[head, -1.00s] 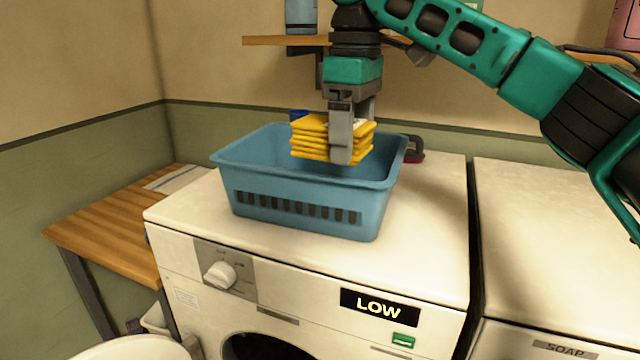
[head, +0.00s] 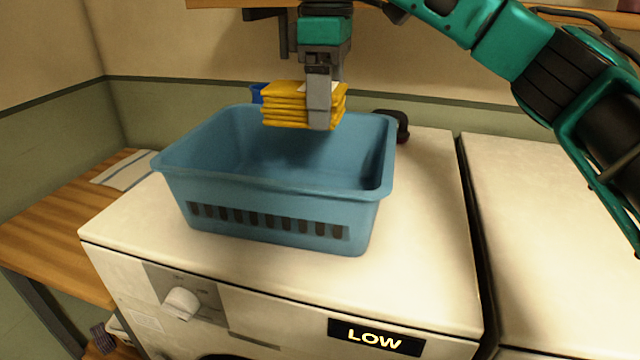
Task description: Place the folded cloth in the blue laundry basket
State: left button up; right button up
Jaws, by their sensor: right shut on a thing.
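The folded cloth (head: 284,106) is a yellow stack of several layers, in the upper middle of the head view. My right gripper (head: 319,112) comes down from above and is shut on it. The blue laundry basket (head: 270,192) stands upright on top of the white washing machine. The cloth hangs above the far part of the basket's opening; its lower edge overlaps the basket's far rim in the picture. The inside of the basket that shows looks empty. My left gripper is not in view.
A dark-handled object (head: 391,124) stands behind the basket's right corner, and a small dark blue thing (head: 257,93) behind it. A wooden table (head: 62,210) with a striped cloth (head: 122,170) is at the left. A second white machine (head: 560,220) is at the right. A wooden shelf hangs above.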

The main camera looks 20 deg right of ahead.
notch_tip(320, 180, down, 14)
jog(key=shift+f, duration=0.1)
dwell(0.5)
jog(key=o, duration=1.1)
jog(key=shift+f, duration=0.1)
notch_tip(320, 180, up, 12)
jog(key=shift+r, duration=0.2)
jog(key=shift+f, duration=0.1)
